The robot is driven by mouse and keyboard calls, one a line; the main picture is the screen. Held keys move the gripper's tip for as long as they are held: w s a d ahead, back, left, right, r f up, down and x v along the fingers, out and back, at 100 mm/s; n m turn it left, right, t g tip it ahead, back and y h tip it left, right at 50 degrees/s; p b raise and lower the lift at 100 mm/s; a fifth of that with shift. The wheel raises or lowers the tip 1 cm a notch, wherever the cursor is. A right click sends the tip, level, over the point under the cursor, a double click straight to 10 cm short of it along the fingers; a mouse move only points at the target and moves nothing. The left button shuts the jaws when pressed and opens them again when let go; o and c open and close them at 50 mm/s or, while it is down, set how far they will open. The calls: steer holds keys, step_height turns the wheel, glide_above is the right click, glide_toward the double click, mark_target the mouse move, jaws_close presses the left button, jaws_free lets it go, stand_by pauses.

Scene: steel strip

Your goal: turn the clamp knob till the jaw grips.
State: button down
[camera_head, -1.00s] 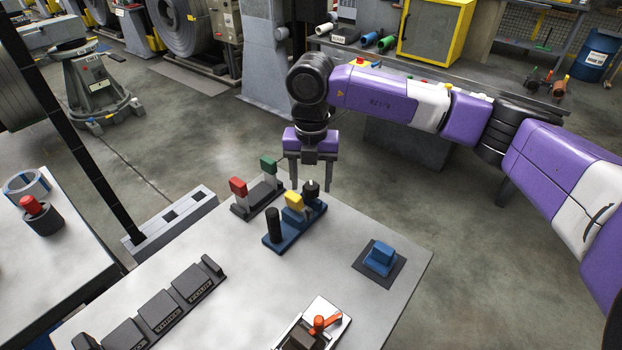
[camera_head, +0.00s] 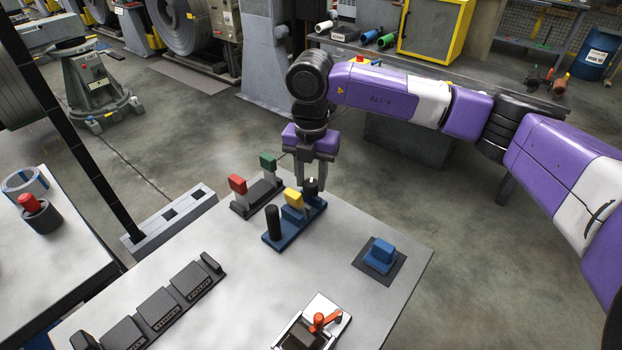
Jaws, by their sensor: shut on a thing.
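The clamp (camera_head: 283,236) is a blue base on the pale table, with a black post at its near end. A blue block topped with a yellow piece (camera_head: 293,198) stands between the post and the black knob (camera_head: 311,188) at the far end. A gap shows between the post and the yellow-topped block. My gripper (camera_head: 312,186) points down over the far end of the clamp. Its two fingers are shut on the knob, one on either side. The fingers hide part of the knob.
A dark stand with a red block (camera_head: 237,184) and a green block (camera_head: 268,163) is close to the left of the clamp. A blue block (camera_head: 380,252) sits on a dark pad at right. A red-handled device (camera_head: 322,322) is at the front. The table between is clear.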

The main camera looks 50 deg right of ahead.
mark_target(311, 183)
steer(key=shift+m, duration=1.1)
steer(key=c, duration=0.9)
jaws_free()
steer(key=shift+c, duration=0.2)
steer(key=shift+r+b, duration=0.65)
steer(key=shift+r, duration=3.25)
